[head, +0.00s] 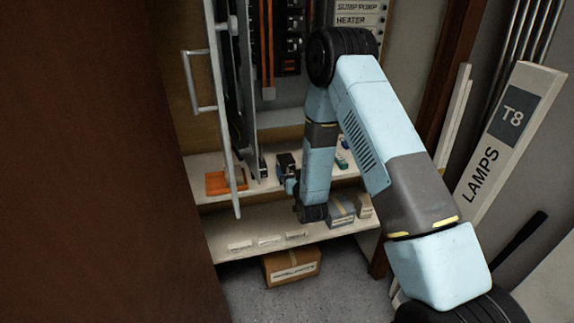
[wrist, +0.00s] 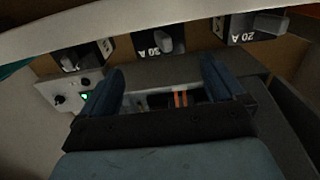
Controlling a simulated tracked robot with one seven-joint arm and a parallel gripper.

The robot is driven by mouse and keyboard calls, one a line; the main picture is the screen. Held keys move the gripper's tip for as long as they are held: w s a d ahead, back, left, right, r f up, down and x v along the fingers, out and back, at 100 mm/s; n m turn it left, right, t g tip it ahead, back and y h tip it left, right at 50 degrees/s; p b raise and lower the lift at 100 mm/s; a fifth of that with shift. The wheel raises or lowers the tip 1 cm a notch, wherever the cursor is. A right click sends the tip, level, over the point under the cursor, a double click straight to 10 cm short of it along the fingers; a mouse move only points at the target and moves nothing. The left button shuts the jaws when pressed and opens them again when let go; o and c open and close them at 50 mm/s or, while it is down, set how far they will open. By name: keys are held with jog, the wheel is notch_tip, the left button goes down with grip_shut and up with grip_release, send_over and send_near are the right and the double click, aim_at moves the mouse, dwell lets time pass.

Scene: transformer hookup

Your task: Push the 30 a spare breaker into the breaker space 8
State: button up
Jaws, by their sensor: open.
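My gripper (wrist: 160,82) is open in the wrist view, its two dark blue fingers well apart. Nothing is clearly held between them; a dark surface with orange stripes (wrist: 181,98) shows in the gap. In the head view the open electrical panel (head: 268,115) holds black breakers (head: 291,45), partly hidden behind my arm. Breaker space 8 cannot be picked out. My arm's end hangs low over the shelf, below the panel.
The grey panel door (head: 220,100) stands open on the left. An orange tray (head: 215,183) lies on the upper shelf (head: 205,160). A cardboard box (head: 290,268) sits on the floor. A device with a green light (wrist: 84,97) is left of the fingers.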

aim_at(289, 163)
jog(key=shift+f+x, duration=0.2)
jog(key=shift+x, duration=1.25)
jog(key=shift+f+x, duration=0.25)
jog(key=shift+x, duration=1.2)
jog(key=shift+a, duration=0.15)
jog(key=shift+c, duration=0.4)
jog(key=c, duration=1)
jog(key=shift+r, duration=0.1)
